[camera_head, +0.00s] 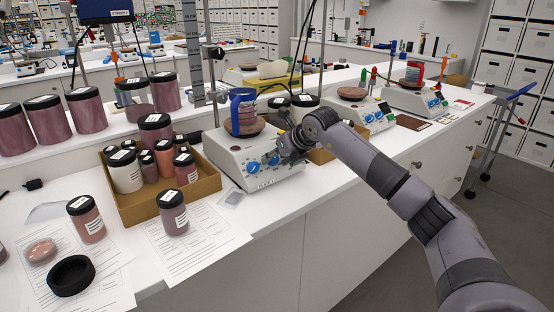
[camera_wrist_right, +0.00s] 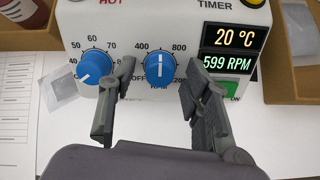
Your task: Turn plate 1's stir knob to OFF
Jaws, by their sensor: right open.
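Plate 1 (camera_head: 226,160) is the nearest white stirrer hotplate, with a blue-banded beaker (camera_head: 243,112) on top. Its blue stir knob (camera_wrist_right: 160,68) has its white mark pointing about straight up, between 400 and 800; OFF is printed at its lower left. The green display (camera_wrist_right: 228,61) reads 599 RPM, and the one above reads 20 °C. The blue heat knob (camera_wrist_right: 96,66) is to the left. My right gripper (camera_wrist_right: 157,78) is open, its fingers on either side of the stir knob; contact is unclear. In the head view my right gripper (camera_head: 286,153) is at the plate's front. My left gripper is out of view.
A cardboard tray (camera_head: 205,186) of jars stands left of plate 1. A loose jar (camera_head: 173,212) and paper sheets (camera_head: 205,240) lie in front of it. Other hotplates (camera_head: 362,112) stand further right. The space in front of the bench is clear.

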